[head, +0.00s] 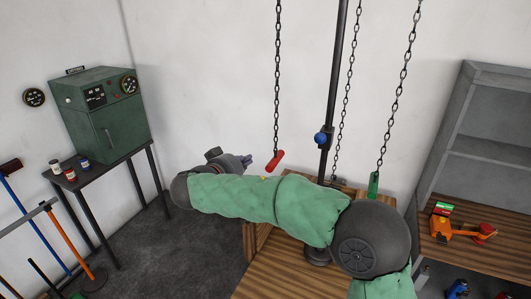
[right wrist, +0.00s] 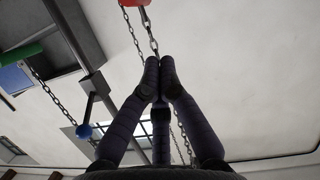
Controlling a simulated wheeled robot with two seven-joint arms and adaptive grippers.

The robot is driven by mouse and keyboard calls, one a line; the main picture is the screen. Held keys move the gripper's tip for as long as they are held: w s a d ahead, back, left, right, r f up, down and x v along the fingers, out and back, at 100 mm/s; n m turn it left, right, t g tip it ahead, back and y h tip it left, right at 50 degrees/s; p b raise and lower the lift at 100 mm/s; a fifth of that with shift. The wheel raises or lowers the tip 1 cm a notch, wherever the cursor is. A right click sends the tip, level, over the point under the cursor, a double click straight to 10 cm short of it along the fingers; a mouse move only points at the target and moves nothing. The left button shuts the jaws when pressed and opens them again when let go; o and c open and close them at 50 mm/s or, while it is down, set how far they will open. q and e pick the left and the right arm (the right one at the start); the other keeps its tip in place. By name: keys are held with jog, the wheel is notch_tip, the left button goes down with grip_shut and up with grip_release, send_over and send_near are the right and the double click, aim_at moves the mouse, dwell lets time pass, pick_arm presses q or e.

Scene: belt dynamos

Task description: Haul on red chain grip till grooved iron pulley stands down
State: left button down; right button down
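The red chain grip (head: 275,161) hangs at the lower end of a chain (head: 277,80) in the head view. In the right wrist view the red grip (right wrist: 133,3) is cut by the top edge, and its chain runs behind my fingertips. My right gripper (head: 247,160) points at the red grip from its left, with a small gap visible between them. In the right wrist view the right gripper (right wrist: 160,65) has its fingertips together with nothing seen between them. I cannot make out the grooved iron pulley in either view. My left gripper is out of view.
A green grip (head: 374,184) hangs on another chain to the right. A dark upright pole (head: 334,80) with a blue knob (head: 320,138) stands between the chains. A green cabinet (head: 105,115) stands on a dark table at left. Grey shelving (head: 485,75) stands at right.

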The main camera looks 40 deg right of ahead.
jog(key=shift+s+d+r+m, duration=0.1)
jog(key=shift+r+m, duration=0.05)
jog(key=shift+r, duration=0.35)
jog(key=shift+s+d+r+m, duration=0.1)
jog(key=shift+r+m, duration=0.05)
jog(key=shift+r, duration=0.3)
jog(key=shift+d, duration=0.1)
jog(key=shift+w+d+f+p, duration=0.65)
jog(key=shift+d+f, duration=0.45)
jog(key=shift+d, duration=0.4)
jog(key=shift+w+d+f+p, duration=0.6)
jog(key=shift+d+f, duration=0.45)
jog(key=shift+d, duration=0.45)
jog(key=shift+w+d+f+p, duration=0.5)
jog(key=shift+d+f+p, duration=0.3)
jog(key=shift+d+f, duration=0.5)
jog(key=shift+d+r, duration=0.2)
